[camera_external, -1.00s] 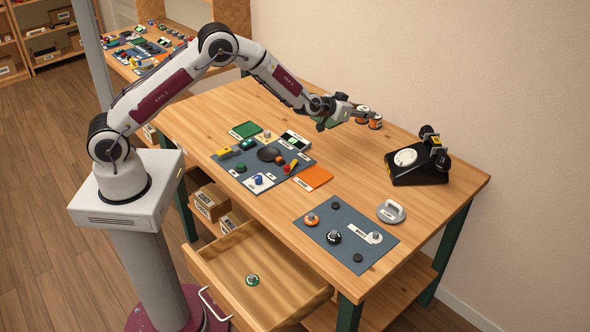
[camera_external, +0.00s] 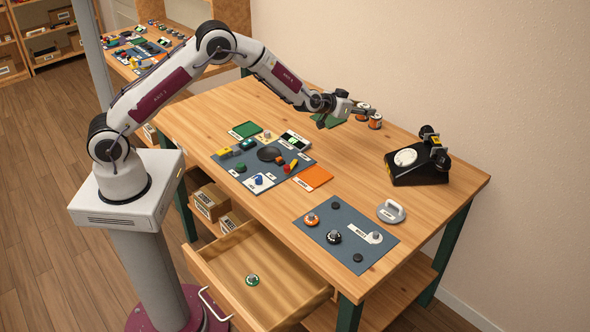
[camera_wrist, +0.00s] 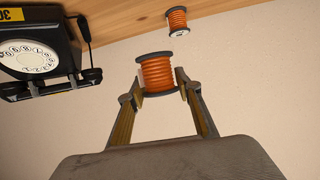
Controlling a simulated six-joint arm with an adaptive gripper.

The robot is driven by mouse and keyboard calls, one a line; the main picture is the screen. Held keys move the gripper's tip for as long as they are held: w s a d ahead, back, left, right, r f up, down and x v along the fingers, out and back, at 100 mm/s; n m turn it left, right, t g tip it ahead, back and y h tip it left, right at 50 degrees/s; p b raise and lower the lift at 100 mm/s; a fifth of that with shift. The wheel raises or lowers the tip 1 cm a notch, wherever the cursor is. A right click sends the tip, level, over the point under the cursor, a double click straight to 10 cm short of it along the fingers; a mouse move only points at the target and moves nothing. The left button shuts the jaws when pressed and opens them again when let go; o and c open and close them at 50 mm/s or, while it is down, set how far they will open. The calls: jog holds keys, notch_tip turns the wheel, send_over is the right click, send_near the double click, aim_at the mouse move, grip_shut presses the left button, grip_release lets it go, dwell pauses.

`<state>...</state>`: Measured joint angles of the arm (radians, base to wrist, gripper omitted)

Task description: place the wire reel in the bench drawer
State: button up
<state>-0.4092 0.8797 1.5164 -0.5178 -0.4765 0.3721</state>
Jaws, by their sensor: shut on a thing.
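Two reels of orange wire with dark flanges are near the back edge of the bench. My gripper (camera_external: 358,108) is shut on one wire reel (camera_external: 363,109), which shows between both fingertips in the wrist view (camera_wrist: 158,73). The other wire reel (camera_external: 375,121) stands just to its right in the external view and shows farther off in the wrist view (camera_wrist: 177,21). The bench drawer (camera_external: 215,291) is pulled open at the front of the bench. A small green round part (camera_external: 252,280) lies in it, with bare floor around it.
A black dial phone (camera_external: 418,165) stands at the right back of the bench.

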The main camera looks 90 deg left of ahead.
aim_at(364, 106)
notch_tip(364, 106, up, 4)
jog(key=shift+f, duration=0.1)
jog(key=s+d+m+t+h, duration=0.1)
jog(key=d+m+h, duration=0.1)
jog(key=d, duration=1.3)
jog(key=s+d+m+t+h, duration=0.1)
jog(key=s+d+m+h, duration=0.1)
jog(key=d, duration=1.3)
jog(key=s+d+m+t+h, duration=0.15)
jog(key=s+d, duration=0.25)
jog(key=d, duration=0.4)
jog(key=s+d+m+g+h, duration=0.1)
jog(key=s+d+m+h, duration=0.1)
jog(key=s+d, duration=0.35)
jog(key=s+d+m+h, duration=0.2)
jog(key=s+d+h, duration=0.1)
jog(key=s+d, duration=0.85)
notch_tip(364, 106, down, 10)
jog(key=w+d, duration=0.1)
jog(key=w, duration=0.1)
jog(key=shift+f, duration=0.15)
jog(key=shift+w+f, duration=0.1)
jog(key=shift+f, duration=6.75)
jog(key=shift+f, duration=0.15)
